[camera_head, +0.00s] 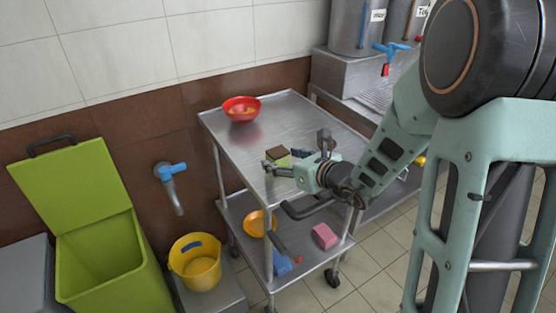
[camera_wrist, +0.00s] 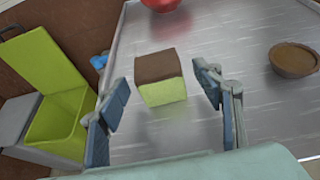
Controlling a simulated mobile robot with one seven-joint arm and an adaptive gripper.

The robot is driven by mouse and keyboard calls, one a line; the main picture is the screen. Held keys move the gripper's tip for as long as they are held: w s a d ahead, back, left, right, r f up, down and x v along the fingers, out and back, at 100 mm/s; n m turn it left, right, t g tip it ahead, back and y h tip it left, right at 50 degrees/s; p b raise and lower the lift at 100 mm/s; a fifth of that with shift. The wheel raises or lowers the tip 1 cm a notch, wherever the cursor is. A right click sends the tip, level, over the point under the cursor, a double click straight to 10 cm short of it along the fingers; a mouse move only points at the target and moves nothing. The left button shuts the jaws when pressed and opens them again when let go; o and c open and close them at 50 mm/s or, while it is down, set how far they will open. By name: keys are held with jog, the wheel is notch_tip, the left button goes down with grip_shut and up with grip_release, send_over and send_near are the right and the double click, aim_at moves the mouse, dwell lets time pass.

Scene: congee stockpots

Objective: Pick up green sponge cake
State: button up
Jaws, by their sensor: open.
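The green sponge cake (camera_wrist: 161,92) with a brown top sits on the metal cart's upper shelf. In the wrist view it lies ahead of my gripper (camera_wrist: 163,97), roughly between the two blue-padded fingertips, which stand apart from it on both sides. My gripper is open and empty. In the head view the cake (camera_head: 278,156) shows just beyond my gripper (camera_head: 270,162), partly hidden by it.
A red bowl (camera_head: 241,109) stands at the cart's back left corner. A brown bowl (camera_wrist: 293,60) is right of the cake. The lower shelf holds an orange bowl (camera_head: 259,223) and a pink block (camera_head: 324,236). A green bin (camera_head: 100,255) and yellow bucket (camera_head: 195,262) stand left.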

jog(key=shift+x, duration=1.45)
jog(key=shift+c, duration=0.6)
jog(key=c, duration=1)
jog(key=shift+r, duration=0.1)
jog(key=shift+c, duration=0.2)
